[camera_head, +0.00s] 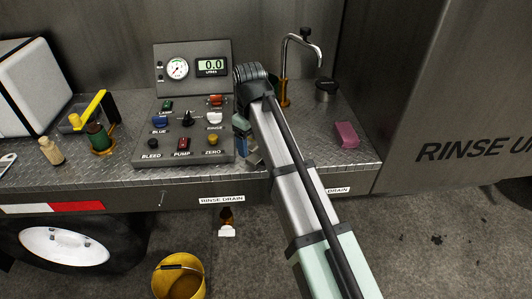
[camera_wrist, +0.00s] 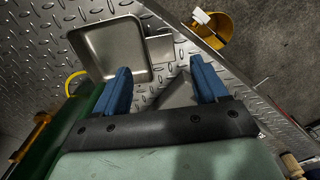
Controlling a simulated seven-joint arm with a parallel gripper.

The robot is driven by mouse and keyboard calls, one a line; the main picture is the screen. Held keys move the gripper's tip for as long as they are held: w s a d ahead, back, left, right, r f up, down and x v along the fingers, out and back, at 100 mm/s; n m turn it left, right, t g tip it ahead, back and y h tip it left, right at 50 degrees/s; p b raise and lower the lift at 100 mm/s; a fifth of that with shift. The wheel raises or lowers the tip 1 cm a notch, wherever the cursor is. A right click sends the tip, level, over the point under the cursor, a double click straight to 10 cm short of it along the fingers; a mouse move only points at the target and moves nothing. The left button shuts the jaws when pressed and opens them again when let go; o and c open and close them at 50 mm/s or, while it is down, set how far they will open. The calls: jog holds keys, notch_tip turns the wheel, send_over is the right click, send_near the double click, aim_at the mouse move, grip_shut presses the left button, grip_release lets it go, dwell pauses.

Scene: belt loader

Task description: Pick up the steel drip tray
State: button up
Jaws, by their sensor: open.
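The steel drip tray (camera_wrist: 108,52) shows in the wrist view as a shallow, rounded, square grey pan on the diamond-plate deck. A small flat grey piece (camera_wrist: 159,48) lies at its right side; I cannot tell whether it is joined to the tray. My gripper (camera_wrist: 162,78) is open, its two blue fingers apart. The left fingertip appears close to the tray's lower edge, and I cannot tell whether they touch. In the head view my gripper (camera_head: 246,146) is beside the control panel's right edge, and my arm hides the deck behind it. I cannot make out the tray there.
The control panel (camera_head: 172,147) stands left of my gripper. A curved tap (camera_head: 286,66), a lidded steel pot (camera_head: 326,90) and a pink block (camera_head: 346,135) are to the right. Bottles stand at the left. A yellow bucket (camera_head: 179,283) sits on the ground below the deck's front edge.

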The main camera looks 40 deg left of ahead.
aim_at(253, 157)
jog(key=shift+d+f, duration=0.2)
jog(key=shift+f, duration=2.15)
jog(key=shift+c, duration=0.2)
jog(key=c, duration=1.2)
